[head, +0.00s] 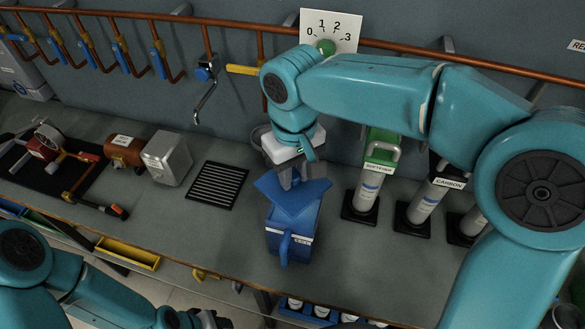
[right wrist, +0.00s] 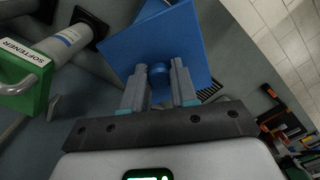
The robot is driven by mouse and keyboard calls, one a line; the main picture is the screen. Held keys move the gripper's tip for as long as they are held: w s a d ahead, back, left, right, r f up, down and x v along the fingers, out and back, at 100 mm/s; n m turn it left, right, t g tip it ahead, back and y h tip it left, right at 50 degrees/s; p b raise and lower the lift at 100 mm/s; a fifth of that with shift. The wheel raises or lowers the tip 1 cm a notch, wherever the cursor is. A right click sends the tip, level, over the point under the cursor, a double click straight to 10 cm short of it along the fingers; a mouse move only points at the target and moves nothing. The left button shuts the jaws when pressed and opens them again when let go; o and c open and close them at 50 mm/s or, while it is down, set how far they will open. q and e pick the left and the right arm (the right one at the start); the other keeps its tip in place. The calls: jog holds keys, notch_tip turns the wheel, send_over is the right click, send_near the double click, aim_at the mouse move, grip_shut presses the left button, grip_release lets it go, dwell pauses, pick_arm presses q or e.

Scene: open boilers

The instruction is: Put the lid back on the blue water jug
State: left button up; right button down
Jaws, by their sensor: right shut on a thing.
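The blue water jug (head: 292,240) stands on the bench near its front edge, its handle facing me. The square blue lid (head: 302,206) is over the jug's top, turned so that its corners do not line up with the jug's sides. I cannot tell whether it touches the rim. My right gripper (head: 289,181) is shut on the lid's knob from above; in the right wrist view the fingers (right wrist: 160,88) stand either side of the round blue knob (right wrist: 158,69) on the lid (right wrist: 150,42). My left gripper (head: 207,319) is only partly visible at the bottom edge.
Right of the jug stand several cartridges, among them the green-topped softener (head: 376,170) and the carbon one (head: 428,195). A black grate (head: 217,186) and metal box (head: 168,156) lie to the left.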

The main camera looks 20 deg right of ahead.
aim_at(297, 185)
jog(key=shift+s+d+f+b, duration=0.25)
jog(key=shift+s+f+b, duration=0.05)
jog(key=shift+f+b, duration=0.15)
jog(key=shift+s+f+b, duration=0.1)
jog(key=shift+f+b, duration=0.25)
jog(key=shift+f, duration=0.05)
jog(key=f, duration=0.1)
jog(key=f+b, duration=0.2)
jog(key=shift+w, duration=0.25)
jog(key=shift+s+f+b, duration=0.2)
jog(key=shift+f+b, duration=0.5)
jog(key=shift+b, duration=0.1)
jog(key=shift+w+f, duration=0.1)
jog(key=shift+w, duration=0.05)
jog(key=shift+f, duration=0.1)
dwell(0.5)
